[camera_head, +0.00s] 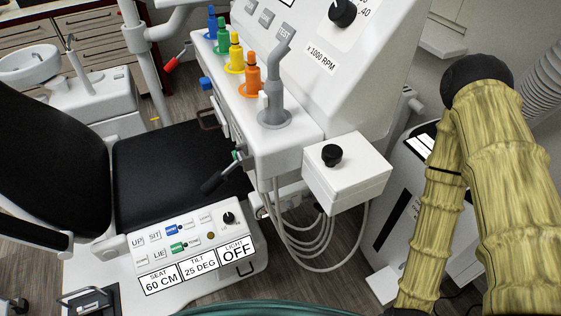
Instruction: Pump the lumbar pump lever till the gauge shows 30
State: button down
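A black-handled lever (219,178) sticks out at the side of the black seat, below the white instrument unit. It may be the lumbar pump lever, but no label on it is readable. I cannot make out a gauge marked for the lumbar pump. The dental chair has a black seat (165,160) and a black backrest (45,160). My arm, covered in a yellow bamboo-like pattern, comes down the right side and leaves the picture at the bottom. My gripper is out of view.
A white control panel (186,231) reads SEAT 60 CM, TILT 25 DEG, LIGHT OFF. The instrument unit (285,142) holds several coloured handpieces. A white box with a black knob (332,155) juts out over hanging hoses (313,240). A red-handled lever (172,65) is at the back.

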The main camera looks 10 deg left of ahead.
aim_at(317, 206)
jog(key=z, duration=0.5)
jog(key=k, duration=1)
jog(key=u, duration=0.7)
